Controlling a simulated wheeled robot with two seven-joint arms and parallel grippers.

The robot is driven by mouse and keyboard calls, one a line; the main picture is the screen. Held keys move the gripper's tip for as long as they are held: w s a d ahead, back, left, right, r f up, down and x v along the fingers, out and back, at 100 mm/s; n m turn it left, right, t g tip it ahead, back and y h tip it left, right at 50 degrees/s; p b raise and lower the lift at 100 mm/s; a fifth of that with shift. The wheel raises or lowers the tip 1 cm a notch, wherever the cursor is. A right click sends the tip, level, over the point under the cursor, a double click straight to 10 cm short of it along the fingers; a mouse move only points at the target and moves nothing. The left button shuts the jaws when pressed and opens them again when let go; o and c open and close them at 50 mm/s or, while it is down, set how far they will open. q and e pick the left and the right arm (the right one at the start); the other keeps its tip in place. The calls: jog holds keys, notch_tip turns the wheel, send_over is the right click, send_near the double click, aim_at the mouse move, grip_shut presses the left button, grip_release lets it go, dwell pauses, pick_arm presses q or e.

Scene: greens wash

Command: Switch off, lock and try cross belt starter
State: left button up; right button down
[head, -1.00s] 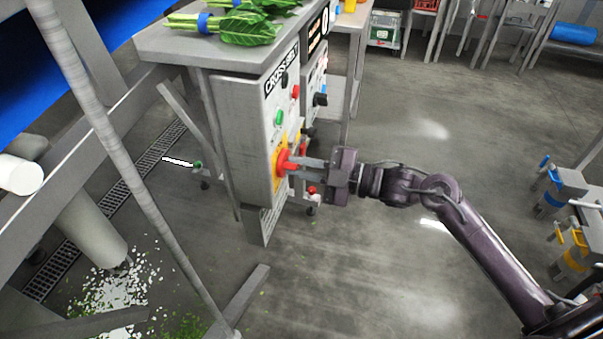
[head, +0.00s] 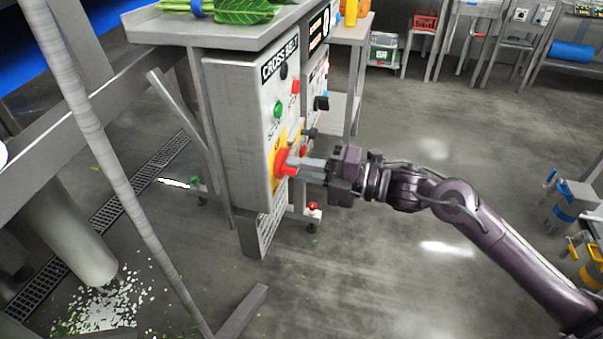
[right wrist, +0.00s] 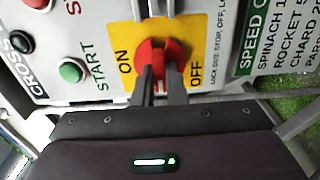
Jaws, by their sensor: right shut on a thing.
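The cross belt starter (head: 237,125) is a grey box under a metal bench top, labelled CROSS BELT. Its front has a black knob (head: 283,71), a red button (head: 295,87) and a green START button (head: 278,108), which also shows in the right wrist view (right wrist: 70,71). Below is a red rotary handle (head: 281,163) on a yellow plate (right wrist: 121,40) marked ON and OFF. My right gripper (head: 298,165) is shut on the red handle (right wrist: 158,52). The fingers hide part of it, and I cannot tell its exact setting. No lock is clearly seen. My left gripper is out of view.
A second control box (head: 317,85) stands just behind the starter. Leafy greens (head: 240,10) lie on the bench top. A slanted metal post (head: 115,165) crosses the left. Blue and yellow valves (head: 565,213) stand at the right edge. The floor (head: 430,120) at right is open.

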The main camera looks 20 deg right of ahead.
jog(key=shift+f, duration=0.1)
dwell(0.4)
jog(key=c, duration=1.5)
grip_release()
jog(key=shift+v, duration=3.9)
